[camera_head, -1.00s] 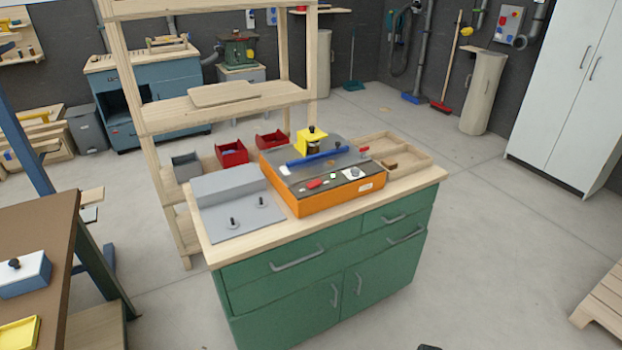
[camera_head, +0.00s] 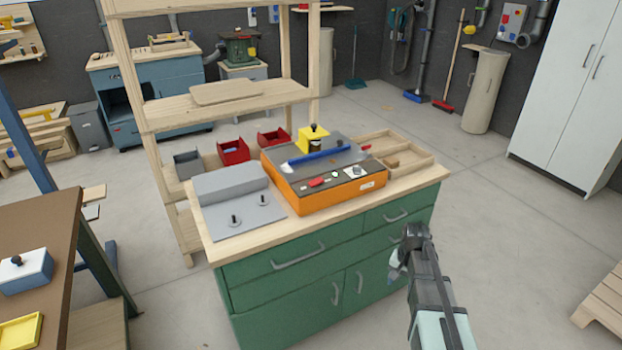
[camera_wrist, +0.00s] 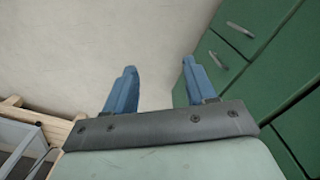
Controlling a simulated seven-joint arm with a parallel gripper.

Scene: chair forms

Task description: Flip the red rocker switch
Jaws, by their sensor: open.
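The orange machine (camera_head: 318,202) with a dark top stands on the green workbench. A small red part (camera_head: 316,182), seemingly the red rocker switch, lies on its front top strip; its tilt is too small to tell. A small green-white part (camera_head: 335,174) and a pale block (camera_head: 356,172) sit to its right. My gripper (camera_head: 397,262) is in front of the workbench's right side, below the bench top and apart from the machine. In the wrist view my gripper (camera_wrist: 159,66) has its two blue fingers spread with nothing between them. The switch is not in the wrist view.
A grey plate with two knobs (camera_head: 237,222) lies left of the machine. A blue bar (camera_head: 318,155) and a yellow block (camera_head: 313,137) are on the machine. A wooden tray (camera_head: 420,150) is to the right. Green drawers (camera_wrist: 255,50) are close on the gripper's right.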

